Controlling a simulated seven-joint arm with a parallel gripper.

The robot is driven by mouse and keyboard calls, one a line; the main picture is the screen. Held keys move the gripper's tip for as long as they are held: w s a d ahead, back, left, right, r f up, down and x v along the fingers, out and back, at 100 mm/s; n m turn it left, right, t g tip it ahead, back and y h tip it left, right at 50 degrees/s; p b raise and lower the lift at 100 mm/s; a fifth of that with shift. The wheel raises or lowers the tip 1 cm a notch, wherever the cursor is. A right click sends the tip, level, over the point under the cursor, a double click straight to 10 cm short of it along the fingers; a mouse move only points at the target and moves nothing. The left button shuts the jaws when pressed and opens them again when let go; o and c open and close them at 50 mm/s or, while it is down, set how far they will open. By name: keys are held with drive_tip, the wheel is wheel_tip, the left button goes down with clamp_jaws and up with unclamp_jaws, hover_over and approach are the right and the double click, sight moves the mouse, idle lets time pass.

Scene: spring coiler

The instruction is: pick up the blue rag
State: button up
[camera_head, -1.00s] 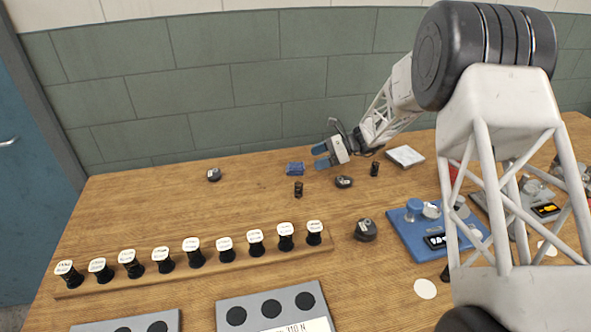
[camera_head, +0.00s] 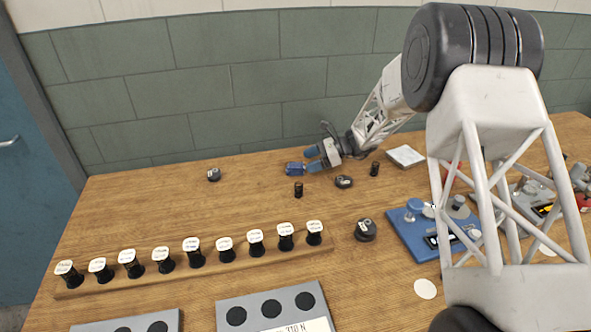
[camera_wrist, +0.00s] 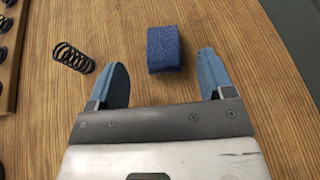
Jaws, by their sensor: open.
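The blue rag (camera_head: 294,168) is a small folded dark blue block lying on the wooden table towards the back wall. In the wrist view the rag (camera_wrist: 164,48) lies just ahead of the fingertips, roughly between their lines and nearer the right finger. My gripper (camera_head: 309,160) is beside the rag, to its right in the head view. Its two blue fingers are spread with nothing between them. The wrist view shows the open gripper (camera_wrist: 164,75) with the rag mostly beyond the tips. I cannot tell how high the fingers are above the table.
Dark round weights (camera_head: 344,182) and another spring (camera_head: 375,169) are to the right. A rack of labelled springs (camera_head: 215,262) lies in front.

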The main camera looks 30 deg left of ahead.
sight(296, 165)
drive_tip(key=shift+x, duration=2.5)
drive_tip(key=c, duration=1)
wheel_tip(296, 165, up, 10)
